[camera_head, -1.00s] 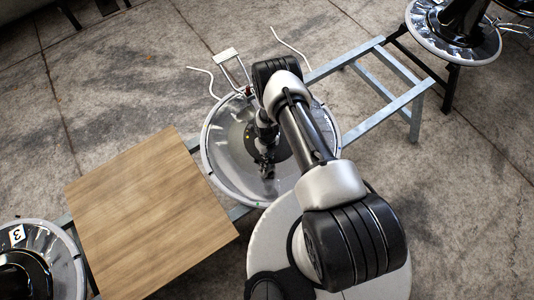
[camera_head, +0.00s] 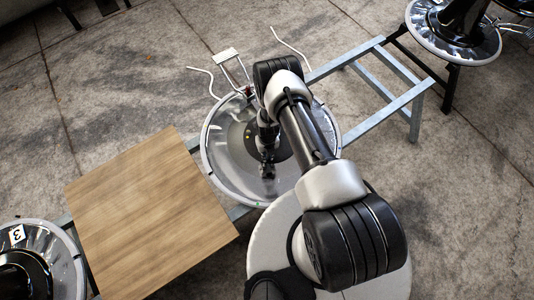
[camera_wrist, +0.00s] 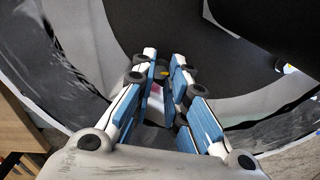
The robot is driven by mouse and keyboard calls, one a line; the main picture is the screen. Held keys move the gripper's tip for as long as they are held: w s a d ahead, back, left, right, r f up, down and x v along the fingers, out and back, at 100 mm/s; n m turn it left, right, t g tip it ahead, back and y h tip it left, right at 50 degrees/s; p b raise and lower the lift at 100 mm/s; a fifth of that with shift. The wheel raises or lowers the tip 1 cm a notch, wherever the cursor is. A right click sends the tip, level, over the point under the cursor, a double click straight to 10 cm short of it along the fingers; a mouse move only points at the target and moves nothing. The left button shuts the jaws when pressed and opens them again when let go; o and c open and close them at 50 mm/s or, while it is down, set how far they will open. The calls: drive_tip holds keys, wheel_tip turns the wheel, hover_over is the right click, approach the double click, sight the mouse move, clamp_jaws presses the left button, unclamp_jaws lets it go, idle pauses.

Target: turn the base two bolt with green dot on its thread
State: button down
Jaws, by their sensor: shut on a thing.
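The round metal base (camera_head: 222,172) lies below my arm in the head view, with a shiny rim and a dark centre. A tiny green mark (camera_head: 257,204) shows at its near rim. Small yellow dots (camera_head: 248,135) show on it left of the dark centre. My gripper (camera_head: 267,172) points down at the base near the dark centre. In the wrist view my gripper (camera_wrist: 164,62) has its blue-padded fingers closed in on a small bolt, almost wholly hidden. A yellowish spot (camera_wrist: 163,74) shows between the fingers. No green dot is visible on the bolt.
A wooden board (camera_head: 150,215) lies on the metal frame (camera_head: 370,85) left of the base. Another base marked 3 (camera_head: 40,235) is at lower left, and one (camera_head: 455,35) is at upper right. Bent white rods (camera_head: 204,78) stick out behind the middle base.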

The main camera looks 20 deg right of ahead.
drive_tip(key=c, duration=1.5)
unclamp_jaws()
drive_tip(key=shift+c, duration=0.2)
wheel_tip(320, 180, up, 12)
